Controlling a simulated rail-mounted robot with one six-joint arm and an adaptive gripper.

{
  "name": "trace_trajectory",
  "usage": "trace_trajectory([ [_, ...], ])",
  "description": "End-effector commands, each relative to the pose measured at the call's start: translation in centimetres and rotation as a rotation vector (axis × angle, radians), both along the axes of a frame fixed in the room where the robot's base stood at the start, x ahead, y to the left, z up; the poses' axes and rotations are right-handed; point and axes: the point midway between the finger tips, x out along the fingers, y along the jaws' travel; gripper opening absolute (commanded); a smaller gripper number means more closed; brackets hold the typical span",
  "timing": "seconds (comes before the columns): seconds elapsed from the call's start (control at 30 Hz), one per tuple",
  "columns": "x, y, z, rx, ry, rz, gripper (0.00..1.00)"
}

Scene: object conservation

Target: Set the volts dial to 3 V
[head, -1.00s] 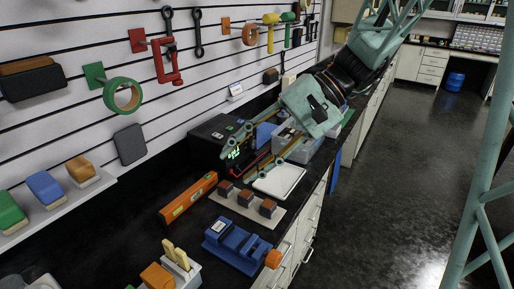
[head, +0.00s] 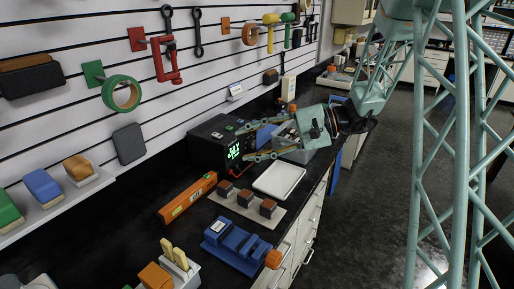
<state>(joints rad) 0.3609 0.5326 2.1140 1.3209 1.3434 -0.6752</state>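A black box (head: 212,136), seemingly the power supply, stands on the dark bench against the slatted wall. Its front face carries a lit green display (head: 234,151), whose digits are too small to read surely. I cannot make out the volts dial; it is too small or hidden near the fingers. My gripper (head: 246,143) reaches in from the right, nearly level, with its two long fingers spread apart and nothing seen between them. The fingertips are at or near the box's front face; I cannot tell whether they touch it.
A white tray (head: 279,192), an orange level (head: 188,198), a board with dark blocks (head: 245,212) and a blue vise (head: 232,247) lie in front. The floor at right is open.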

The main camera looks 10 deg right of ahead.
Motion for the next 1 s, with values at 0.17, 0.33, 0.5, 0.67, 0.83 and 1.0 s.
trace_trajectory([
  [0.17,3.0,-1.8,-2.1,0.058,-0.007,-0.063,0.38],
  [0.33,5.8,-3.7,-4.0,0.107,-0.019,-0.123,0.38],
  [0.5,8.4,-5.9,-6.1,0.153,-0.032,-0.19,0.38],
  [0.67,10.8,-8.1,-8.3,0.192,-0.046,-0.254,0.38],
  [0.83,13.0,-10.7,-10.8,0.23,-0.063,-0.326,0.38],
  [1.0,15.0,-13.4,-13.6,0.262,-0.081,-0.4,0.38],
])
